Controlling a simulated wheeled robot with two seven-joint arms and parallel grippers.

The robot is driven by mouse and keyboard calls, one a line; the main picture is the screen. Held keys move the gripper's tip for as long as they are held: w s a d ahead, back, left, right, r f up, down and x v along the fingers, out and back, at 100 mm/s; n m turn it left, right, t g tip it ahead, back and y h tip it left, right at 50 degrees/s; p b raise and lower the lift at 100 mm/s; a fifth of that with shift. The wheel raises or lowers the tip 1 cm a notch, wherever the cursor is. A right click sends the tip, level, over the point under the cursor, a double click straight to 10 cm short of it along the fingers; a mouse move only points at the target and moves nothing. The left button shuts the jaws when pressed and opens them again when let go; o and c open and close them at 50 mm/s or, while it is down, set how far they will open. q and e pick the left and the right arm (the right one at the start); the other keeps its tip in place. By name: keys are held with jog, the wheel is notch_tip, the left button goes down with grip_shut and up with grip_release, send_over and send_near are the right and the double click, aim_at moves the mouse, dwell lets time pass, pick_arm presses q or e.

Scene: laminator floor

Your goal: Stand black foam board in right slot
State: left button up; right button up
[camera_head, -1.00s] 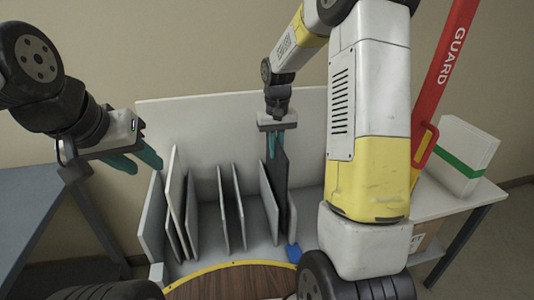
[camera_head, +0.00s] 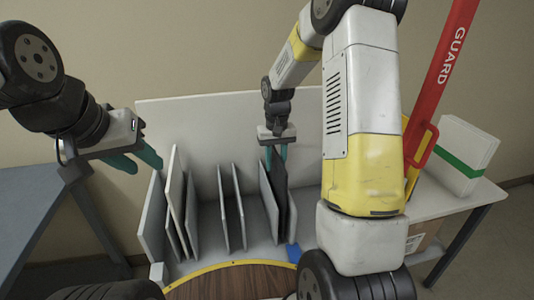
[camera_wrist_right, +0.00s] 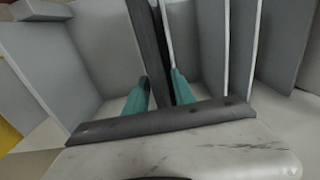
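The black foam board (camera_head: 280,182) stands on edge, slightly tilted, at the right end of the grey rack (camera_head: 206,240). It is beside the rightmost light grey divider (camera_head: 267,195). My right gripper (camera_head: 276,156) is above it, its teal fingers spread on either side of the board's top edge. In the right wrist view the dark board (camera_wrist_right: 149,42) runs between the open fingers (camera_wrist_right: 158,76), close to a pale panel edge. The board's lower edge is hidden. My left gripper (camera_head: 137,161) is left of the rack, empty, its fingers apart.
Several other upright panels (camera_head: 230,205) stand in the rack. A blue block (camera_head: 293,253) is at its front right corner. A red GUARD post (camera_head: 440,80) and a white box with a green stripe (camera_head: 462,155) are at the right. A grey-blue table (camera_head: 30,205) is at the left.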

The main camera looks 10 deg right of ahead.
notch_tip(320, 180, up, 12)
jog(key=shift+r, duration=0.15)
jog(key=s+r+t+y, duration=0.1)
jog(key=s+r+t, duration=0.2)
jog(key=s+r, duration=0.7)
jog(key=s+a+f+t+y, duration=0.1)
jog(key=s+a+t, duration=0.1)
jog(key=s, duration=1.2)
jog(key=shift+s+f+t, duration=0.15)
jog(key=shift+t, duration=0.45)
